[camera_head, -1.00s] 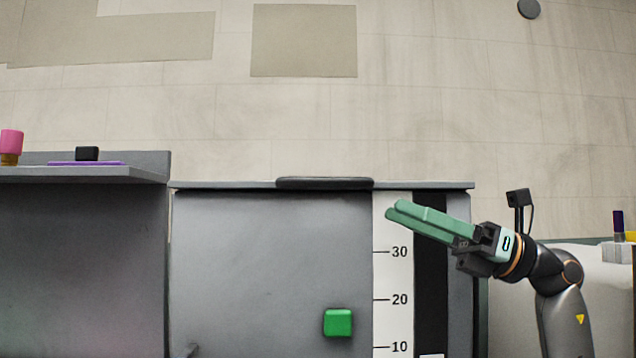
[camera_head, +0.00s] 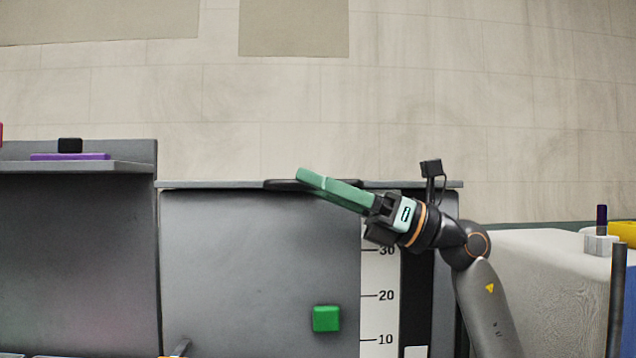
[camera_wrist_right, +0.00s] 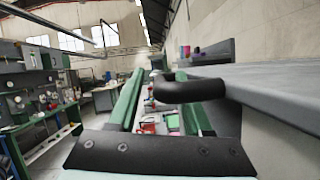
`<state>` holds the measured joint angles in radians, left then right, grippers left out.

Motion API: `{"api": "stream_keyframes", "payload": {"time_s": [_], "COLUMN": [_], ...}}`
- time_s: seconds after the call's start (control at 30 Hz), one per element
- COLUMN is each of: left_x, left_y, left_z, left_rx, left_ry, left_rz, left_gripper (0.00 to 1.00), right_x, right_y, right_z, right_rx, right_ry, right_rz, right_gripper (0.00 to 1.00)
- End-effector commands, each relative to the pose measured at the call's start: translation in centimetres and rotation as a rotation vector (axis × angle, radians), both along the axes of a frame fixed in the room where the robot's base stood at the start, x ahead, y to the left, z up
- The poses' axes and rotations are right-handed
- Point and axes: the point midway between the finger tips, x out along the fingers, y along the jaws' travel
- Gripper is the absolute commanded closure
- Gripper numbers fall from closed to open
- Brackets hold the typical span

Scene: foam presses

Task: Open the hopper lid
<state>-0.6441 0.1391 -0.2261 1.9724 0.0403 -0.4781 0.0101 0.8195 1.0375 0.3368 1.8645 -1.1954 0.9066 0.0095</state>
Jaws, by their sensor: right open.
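The hopper lid (camera_head: 215,184) shows in the head view as a thin grey edge along the top of the grey machine front. Its dark handle (camera_head: 281,184) sits at the middle of that edge, partly hidden by my right gripper. My right gripper (camera_head: 309,178) has long green fingers, is open, and reaches from the right across the handle. In the right wrist view, the black handle (camera_wrist_right: 190,90) juts from the grey lid (camera_wrist_right: 280,82) and covers part of the right-hand finger. I cannot tell whether they touch. Nothing is held. My left gripper is out of view.
A green square button (camera_head: 326,319) and a white level scale (camera_head: 379,300) are on the machine front. A grey shelf (camera_head: 90,167) with a purple item (camera_head: 70,157) stands at the left. A whitish bulk (camera_head: 540,270) is at the right. Floor beyond the lid is clear.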

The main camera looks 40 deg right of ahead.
Motion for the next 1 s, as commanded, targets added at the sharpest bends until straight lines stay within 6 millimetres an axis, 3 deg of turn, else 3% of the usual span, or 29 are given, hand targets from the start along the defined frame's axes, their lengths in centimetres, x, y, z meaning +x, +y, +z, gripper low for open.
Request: {"api": "stream_keyframes", "payload": {"time_s": [0.07,0.47,1.0], "left_x": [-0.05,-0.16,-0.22], "left_y": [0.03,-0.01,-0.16], "left_z": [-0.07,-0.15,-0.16], "left_rx": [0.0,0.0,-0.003], "left_ry": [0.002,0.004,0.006], "left_rz": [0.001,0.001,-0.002], "left_gripper": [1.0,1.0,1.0], "right_x": [0.0,0.0,-0.01], "right_y": [0.0,-0.02,-0.01], "right_z": [-0.02,-0.03,-0.04], "right_rx": [0.0,0.0,0.0], "right_ry": [0.0,0.001,0.001], "right_rz": [0.0,0.001,0.001], "right_gripper": [0.54,0.99,1.0]}}
